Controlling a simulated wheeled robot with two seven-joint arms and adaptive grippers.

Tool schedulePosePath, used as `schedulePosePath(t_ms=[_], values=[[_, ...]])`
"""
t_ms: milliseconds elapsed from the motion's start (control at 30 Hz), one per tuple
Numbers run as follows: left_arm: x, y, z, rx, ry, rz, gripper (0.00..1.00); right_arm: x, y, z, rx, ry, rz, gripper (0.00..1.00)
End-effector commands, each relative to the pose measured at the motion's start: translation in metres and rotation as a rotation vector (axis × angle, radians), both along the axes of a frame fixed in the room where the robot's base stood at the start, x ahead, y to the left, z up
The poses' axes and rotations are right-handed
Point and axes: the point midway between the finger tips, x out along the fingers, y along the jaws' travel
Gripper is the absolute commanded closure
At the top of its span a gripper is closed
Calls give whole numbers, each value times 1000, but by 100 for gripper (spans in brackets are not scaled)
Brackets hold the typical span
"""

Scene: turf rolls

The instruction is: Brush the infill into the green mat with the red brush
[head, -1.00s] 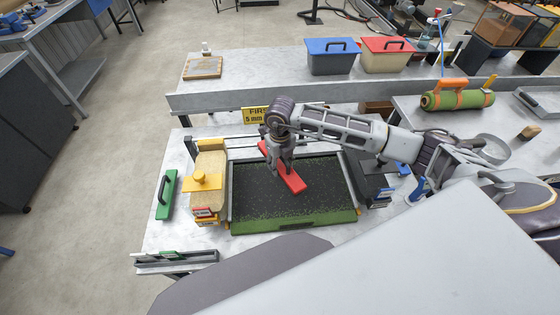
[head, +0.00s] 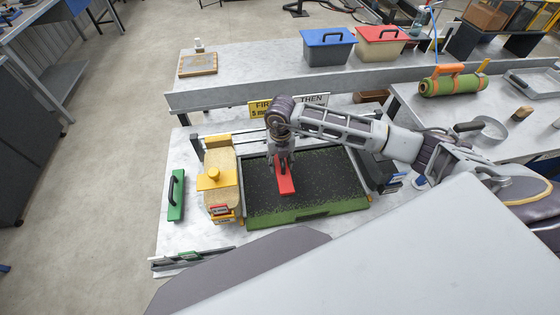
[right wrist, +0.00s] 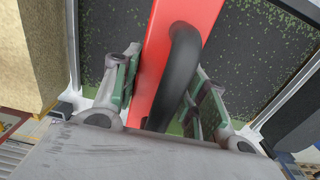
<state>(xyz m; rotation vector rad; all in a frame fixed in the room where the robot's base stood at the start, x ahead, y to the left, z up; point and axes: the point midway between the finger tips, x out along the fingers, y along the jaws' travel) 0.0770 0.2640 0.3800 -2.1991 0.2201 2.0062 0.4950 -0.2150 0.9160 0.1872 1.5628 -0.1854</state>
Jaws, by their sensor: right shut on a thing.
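The green mat (head: 330,202) lies in a tray on the table, covered with dark infill over most of its surface. A wider bare green band shows along its near edge. The red brush (head: 286,184) is over the mat, left of its middle. My right gripper (head: 279,163) is shut on the brush's black handle (right wrist: 183,75), which shows between the fingers in the right wrist view. The brush's red body (right wrist: 155,60) runs beside the handle. Whether its bristles touch the mat is hidden. My left gripper is not in view.
A green block with a black handle (head: 176,195) lies farther left. Behind are a sign (head: 274,107), a blue-lidded bin (head: 328,47), a red-lidded bin (head: 381,46) and a green roll (head: 453,84).

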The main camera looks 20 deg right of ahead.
Motion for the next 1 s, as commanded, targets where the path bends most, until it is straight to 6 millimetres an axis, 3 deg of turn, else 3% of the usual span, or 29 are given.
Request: schedulePosePath(t_ms=[367,1000], values=[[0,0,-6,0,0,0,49,0,0,-9,1,0,1,81],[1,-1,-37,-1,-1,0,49,0,1,-62,0,0,2,81]])
